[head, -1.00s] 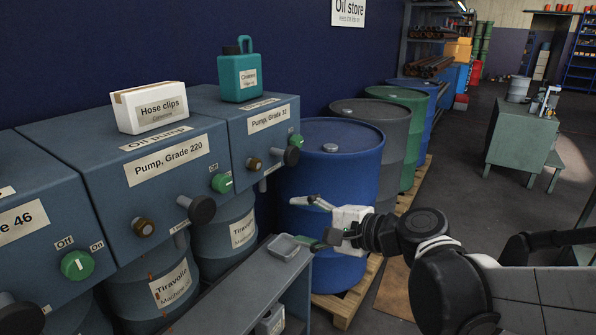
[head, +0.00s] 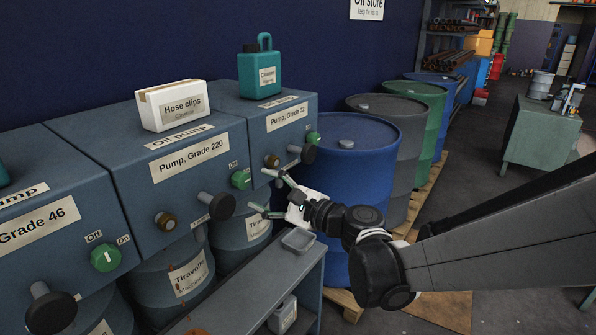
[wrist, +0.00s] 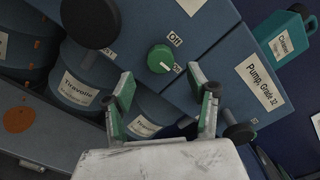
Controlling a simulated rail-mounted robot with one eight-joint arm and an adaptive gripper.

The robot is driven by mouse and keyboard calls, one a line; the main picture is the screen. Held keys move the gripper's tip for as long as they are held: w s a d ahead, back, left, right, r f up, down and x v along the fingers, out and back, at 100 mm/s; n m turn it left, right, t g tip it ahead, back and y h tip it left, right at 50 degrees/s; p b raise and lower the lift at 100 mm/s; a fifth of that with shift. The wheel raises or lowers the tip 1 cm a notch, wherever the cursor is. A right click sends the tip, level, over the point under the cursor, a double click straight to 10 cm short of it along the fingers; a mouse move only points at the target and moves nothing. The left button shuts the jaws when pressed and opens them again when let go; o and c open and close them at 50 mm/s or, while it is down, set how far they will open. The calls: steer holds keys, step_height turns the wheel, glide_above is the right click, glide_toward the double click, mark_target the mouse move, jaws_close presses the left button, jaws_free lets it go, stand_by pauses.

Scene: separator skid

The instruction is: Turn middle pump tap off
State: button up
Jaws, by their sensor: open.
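The middle pump is the blue-grey box labelled "Pump, Grade 220" (head: 190,161). Its tap is a round green knob (head: 240,179) at the right of the front face, beside an "Off" label. In the wrist view the green knob (wrist: 160,58) lies just beyond the fingers. Its small white mark appears to point towards the "On" side, away from "Off". My gripper (head: 261,190) is open and empty, right of the knob and apart from it. In the wrist view my gripper (wrist: 163,84) has its fingers spread to either side below the knob.
A black round handle (head: 221,206) sticks out left of my gripper. The Grade 32 pump (head: 287,116) and its black handle (head: 308,154) are close on the right. A grey tray (head: 298,240) lies on a bench below. A blue drum (head: 350,175) stands behind my arm.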

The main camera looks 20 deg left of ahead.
mark_target(244, 182)
steer(key=a, duration=0.2)
steer(key=w+a, duration=0.1)
steer(key=a, duration=0.4)
steer(key=shift+w, duration=0.15)
steer(key=c, duration=1.1)
